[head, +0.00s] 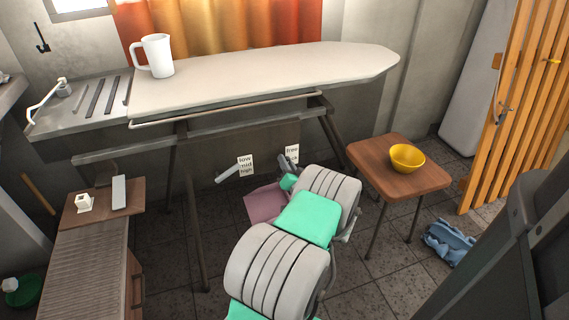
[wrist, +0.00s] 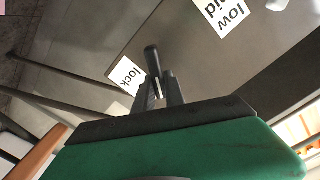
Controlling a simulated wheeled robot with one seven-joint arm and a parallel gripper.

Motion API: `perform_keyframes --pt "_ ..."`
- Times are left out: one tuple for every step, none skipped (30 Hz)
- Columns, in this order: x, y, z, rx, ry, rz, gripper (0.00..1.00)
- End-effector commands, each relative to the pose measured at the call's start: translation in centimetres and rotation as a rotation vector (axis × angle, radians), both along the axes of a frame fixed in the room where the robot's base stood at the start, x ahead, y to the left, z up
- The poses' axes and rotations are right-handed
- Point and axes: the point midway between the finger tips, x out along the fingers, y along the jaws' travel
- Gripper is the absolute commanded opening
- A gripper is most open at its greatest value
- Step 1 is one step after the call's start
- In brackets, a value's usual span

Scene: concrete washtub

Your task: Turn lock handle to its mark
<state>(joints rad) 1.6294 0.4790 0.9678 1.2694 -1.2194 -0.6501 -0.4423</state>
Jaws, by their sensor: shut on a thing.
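The lock handle (wrist: 151,58) is a dark grey bar with a rounded end. In the wrist view my gripper (wrist: 160,88) is shut on it, with the handle's end sticking out past the fingers. A white label reading "lock" (wrist: 127,75) lies just left of the fingers. In the head view the label reading "free" (head: 292,151) at the top has its lower word partly covered. The handle (head: 284,161) shows there as a small dark piece beside this label. My arm hides most of my gripper in the head view.
A second grey lever (head: 227,174) sits left, beside a "low mid high" label (head: 246,165). The ironing board (head: 260,78) and its legs stand around this spot. A wooden stool (head: 423,178) with a yellow bowl (head: 407,157) is at the right. A pink cloth (head: 262,204) lies below.

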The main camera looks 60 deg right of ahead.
Motion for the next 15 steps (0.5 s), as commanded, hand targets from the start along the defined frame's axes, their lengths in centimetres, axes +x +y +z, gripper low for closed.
perform_keyframes --pt "-0.06 -0.03 -0.11 0.030 -0.029 0.001 0.00" --pt "-0.08 -0.07 -0.12 0.050 -0.049 0.000 0.00" --pt "-0.12 -0.11 -0.15 0.076 -0.076 0.000 0.00" --pt "-0.15 -0.13 -0.19 0.097 -0.097 0.000 0.00" --pt "-0.18 -0.15 -0.24 0.118 -0.116 0.000 0.00" --pt "-0.22 -0.18 -0.30 0.145 -0.143 0.000 0.00" --pt "-0.25 -0.21 -0.33 0.165 -0.163 0.000 0.00" --pt "-0.28 -0.23 -0.35 0.185 -0.184 -0.001 0.00" --pt "-0.31 -0.28 -0.36 0.211 -0.210 -0.001 0.00" --pt "-0.33 -0.32 -0.40 0.232 -0.231 -0.001 0.00" --pt "-0.36 -0.33 -0.44 0.251 -0.251 -0.001 0.00" --pt "-0.38 -0.35 -0.54 0.279 -0.278 -0.001 0.00" --pt "-0.40 -0.36 -0.58 0.299 -0.298 -0.002 0.00" --pt "-0.43 -0.39 -0.61 0.319 -0.317 -0.002 0.00" --pt "-0.45 -0.43 -0.64 0.346 -0.344 -0.002 0.00"
